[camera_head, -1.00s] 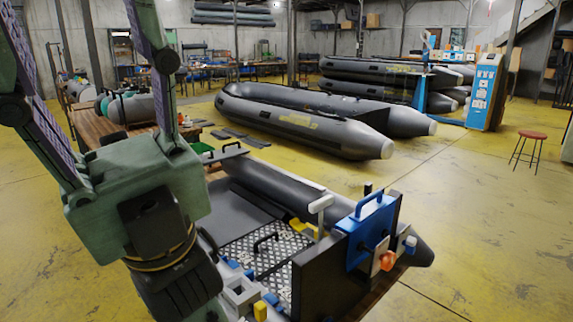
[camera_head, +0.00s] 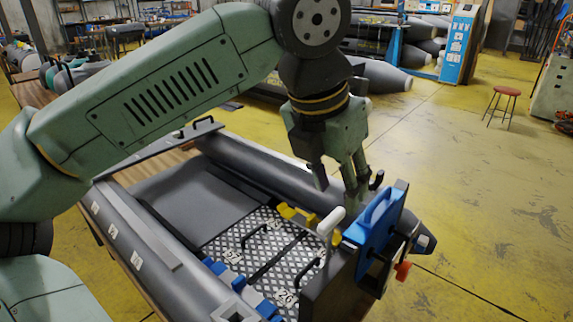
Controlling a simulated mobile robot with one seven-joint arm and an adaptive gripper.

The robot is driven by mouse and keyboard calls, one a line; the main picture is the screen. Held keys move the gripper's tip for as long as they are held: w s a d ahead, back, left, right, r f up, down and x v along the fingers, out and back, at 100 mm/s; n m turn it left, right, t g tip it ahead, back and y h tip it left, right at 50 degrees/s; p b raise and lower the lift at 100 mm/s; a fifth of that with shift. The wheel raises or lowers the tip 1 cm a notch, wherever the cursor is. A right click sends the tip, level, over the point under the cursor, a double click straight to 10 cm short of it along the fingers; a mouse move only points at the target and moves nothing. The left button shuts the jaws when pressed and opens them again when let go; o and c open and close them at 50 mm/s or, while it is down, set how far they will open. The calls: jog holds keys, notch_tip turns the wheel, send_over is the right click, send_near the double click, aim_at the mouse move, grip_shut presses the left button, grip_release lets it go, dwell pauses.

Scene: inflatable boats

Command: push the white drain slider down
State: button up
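A white upright piece (camera_head: 330,223) with a rounded top stands at the inner side of the dark transom board (camera_head: 332,285) of the near grey boat. It looks like the white drain slider, but I cannot be sure. My gripper (camera_head: 338,188) points down above the boat's far tube, just behind and above this white piece. Its fingers are apart, and I see nothing between them. The gripper appears clear of the white piece, though the depth between them is hard to judge. The lower part of the white piece is partly hidden by the transom.
A blue plate with a handle (camera_head: 376,222) sits on the transom, right of the gripper. An orange knob (camera_head: 403,271) sticks out behind it. Yellow clips (camera_head: 293,214) and blue clips (camera_head: 238,282) line the checkered floor (camera_head: 262,250). Open yellow floor lies right.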

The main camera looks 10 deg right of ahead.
aim_at(332, 218)
jog(key=shift+w+a+f+n+y, duration=0.3)
jog(key=shift+w+a+y, duration=0.15)
jog(key=shift+a, duration=0.25)
jog(key=shift+d+f+b, duration=0.15)
jog(key=shift+f+b, duration=0.3)
jog(key=shift+f, duration=0.05)
jog(key=b+x, duration=0.6)
jog(key=x, duration=0.2)
jog(key=shift+w+d+f, duration=0.2)
jog(key=shift+d+f, duration=0.05)
jog(key=shift+f, duration=0.05)
jog(key=shift+c, duration=0.5)
grip_shut()
